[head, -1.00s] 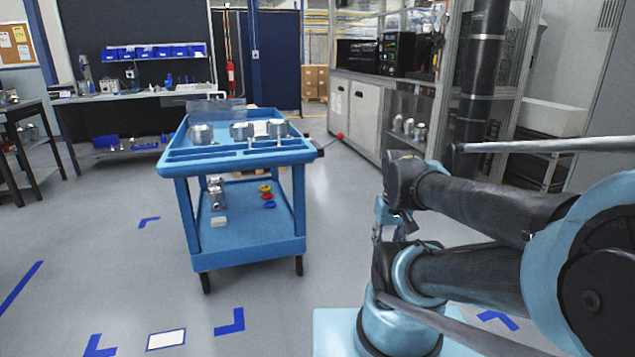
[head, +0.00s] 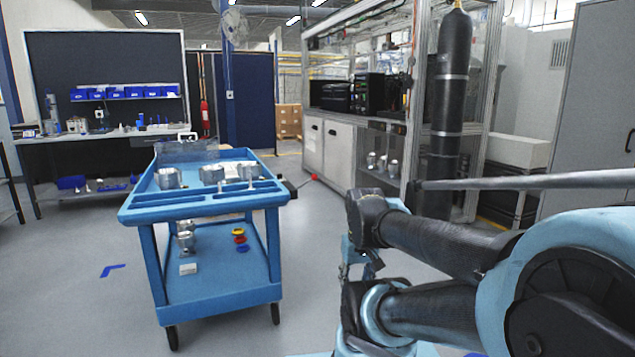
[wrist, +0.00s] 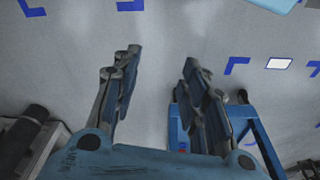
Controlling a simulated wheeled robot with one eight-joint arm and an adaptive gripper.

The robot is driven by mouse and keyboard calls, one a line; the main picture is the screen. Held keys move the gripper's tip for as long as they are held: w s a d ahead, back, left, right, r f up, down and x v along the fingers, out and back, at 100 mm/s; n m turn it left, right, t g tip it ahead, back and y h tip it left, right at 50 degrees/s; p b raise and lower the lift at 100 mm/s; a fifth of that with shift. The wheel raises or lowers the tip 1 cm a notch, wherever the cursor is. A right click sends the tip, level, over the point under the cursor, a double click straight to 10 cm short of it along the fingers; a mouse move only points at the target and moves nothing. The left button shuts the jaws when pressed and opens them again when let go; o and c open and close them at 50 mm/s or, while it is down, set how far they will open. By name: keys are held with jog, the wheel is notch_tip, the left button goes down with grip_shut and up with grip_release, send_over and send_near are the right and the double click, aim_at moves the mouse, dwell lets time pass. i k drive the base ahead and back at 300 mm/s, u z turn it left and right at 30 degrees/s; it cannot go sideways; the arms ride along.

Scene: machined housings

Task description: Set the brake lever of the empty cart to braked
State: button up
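A blue two-deck cart (head: 208,196) stands ahead in the head view. It is not empty: metal housings (head: 212,174) sit on its top deck, with more parts below. A dark lever with a red knob (head: 313,176) shows at its right side; I cannot tell its setting. My gripper (wrist: 160,72) is open and empty in the wrist view, pointing over bare floor. A blue cart frame (wrist: 251,126) shows behind and right of the right finger there, partly hidden by it.
A workbench (head: 100,134) with blue bins stands at the back left. White cabinets (head: 337,150) and a glazed enclosure stand at the right. Grey floor is open left of the cart. Blue corner marks and a white floor label (wrist: 279,63) show in the wrist view.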

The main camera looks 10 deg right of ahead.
aim_at(315, 177)
jog(key=k, duration=0.65)
jog(key=u, duration=0.4)
jog(key=i, duration=1.6)
jog(key=z, duration=0.5)
